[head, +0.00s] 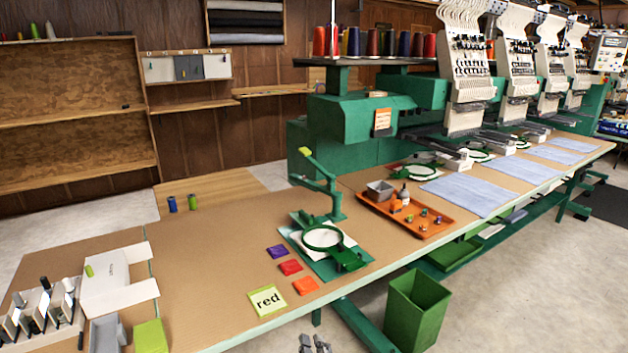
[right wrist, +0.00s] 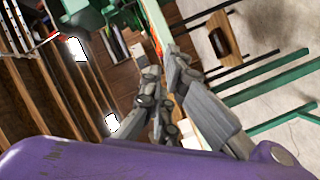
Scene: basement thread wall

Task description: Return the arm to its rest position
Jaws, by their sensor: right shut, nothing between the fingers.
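My right gripper (head: 315,343) shows at the bottom edge of the head view, in front of the table's front edge and over the floor. Only its grey fingertips are in the frame. In the right wrist view its grey fingers (right wrist: 165,75) are closed together with nothing between them. The purple wrist body (right wrist: 130,160) fills the bottom of that view. My left gripper is not in either view.
Embroidery machines (head: 466,70) line the back right.

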